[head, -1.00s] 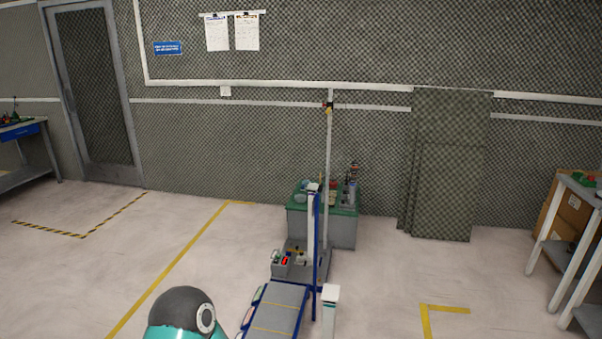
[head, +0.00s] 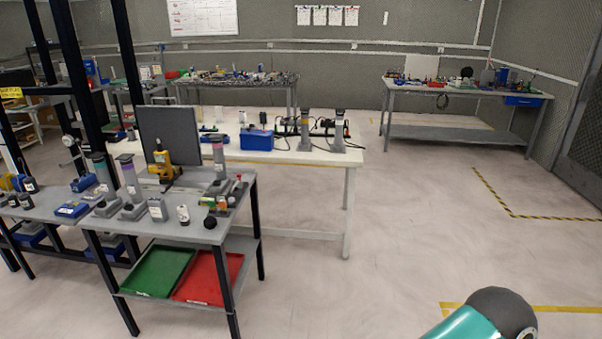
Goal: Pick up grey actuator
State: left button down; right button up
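I cannot pick out one grey actuator for certain. Several grey-bodied devices stand upright on the near grey table (head: 185,231), among them a tall grey one with a coloured band (head: 130,185) and another near the table's right side (head: 219,165). Two similar grey upright devices stand on the white table behind, one at its middle (head: 305,130) and one toward its right end (head: 339,131). Neither gripper is in view.
A green tray (head: 158,271) and a red tray (head: 208,279) lie on the near table's lower shelf. A far workbench (head: 470,91) stands by the back wall. Black posts rise at the left. The floor at centre right is open, with yellow-black floor tape (head: 500,200).

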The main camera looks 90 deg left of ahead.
aim_at(221, 186)
jog(key=u, duration=0.35)
jog(key=i, duration=0.25)
jog(key=u, duration=2.2)
jog(key=i, duration=0.2)
jog(key=u, duration=1.35)
jog(key=k, duration=0.5)
jog(key=u, duration=0.55)
jog(key=i, duration=1.55)
jog(key=z, duration=0.5)
